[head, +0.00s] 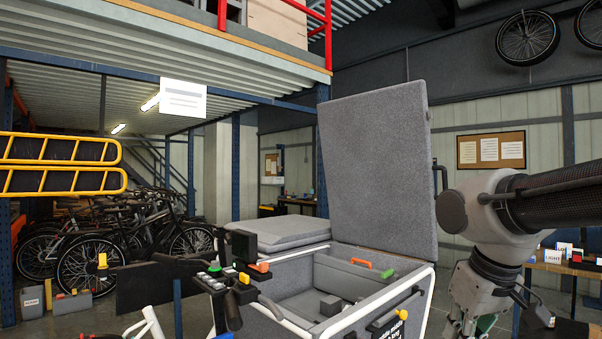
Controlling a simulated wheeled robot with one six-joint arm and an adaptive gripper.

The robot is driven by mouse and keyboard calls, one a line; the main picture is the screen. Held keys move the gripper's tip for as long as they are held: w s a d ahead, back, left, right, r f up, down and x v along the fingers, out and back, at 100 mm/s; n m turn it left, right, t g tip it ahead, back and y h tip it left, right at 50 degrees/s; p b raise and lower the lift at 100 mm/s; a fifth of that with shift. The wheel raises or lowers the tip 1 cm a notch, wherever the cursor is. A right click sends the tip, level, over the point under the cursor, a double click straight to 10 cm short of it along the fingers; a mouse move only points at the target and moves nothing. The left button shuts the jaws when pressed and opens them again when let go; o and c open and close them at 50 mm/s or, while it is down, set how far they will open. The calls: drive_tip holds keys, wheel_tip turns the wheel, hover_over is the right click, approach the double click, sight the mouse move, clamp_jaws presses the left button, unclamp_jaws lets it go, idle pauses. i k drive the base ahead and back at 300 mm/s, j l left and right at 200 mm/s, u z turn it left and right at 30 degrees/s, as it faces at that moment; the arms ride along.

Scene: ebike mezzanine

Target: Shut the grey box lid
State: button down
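The grey box lid (375,170) stands up nearly vertical, hinged at the back of an open box (424,290) with white edging. A second grey padded panel (280,232) lies flat at the left of the opening. Inside the box I see grey walls, a small grey block (330,306), and orange and green items along the back ledge. My gripper (470,328) hangs pointing down at the right of the box, apart from the lid. Its fingertips are low in the frame and partly cut off, so I cannot tell whether it is open.
A handlebar-like cluster with black grips and coloured parts (232,280) rises at the box's front left. Parked bikes (130,235) and yellow rails (60,165) are at the left. A table with small boxes (566,268) stands behind my arm at the right.

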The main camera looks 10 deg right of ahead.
sight(376, 148)
drive_tip(key=i+l+u, duration=0.1)
drive_tip(key=l, duration=0.2)
drive_tip(key=i+l+u, duration=0.15)
drive_tip(key=l, duration=0.2)
drive_tip(key=i+l+u, duration=0.1)
drive_tip(key=l, duration=0.2)
drive_tip(key=i+l+u, duration=0.15)
drive_tip(key=l, duration=0.2)
drive_tip(key=i+l, duration=0.1)
drive_tip(key=l, duration=0.35)
drive_tip(key=i+l, duration=0.15)
drive_tip(key=l, duration=0.3)
drive_tip(key=i+l, duration=0.1)
drive_tip(key=l, duration=0.35)
drive_tip(key=i+l, duration=0.1)
drive_tip(key=l, duration=0.4)
drive_tip(key=i+l, duration=0.15)
drive_tip(key=l, duration=0.3)
drive_tip(key=i+l, duration=0.1)
drive_tip(key=l, duration=0.35)
drive_tip(key=i+l, duration=0.1)
drive_tip(key=l, duration=0.35)
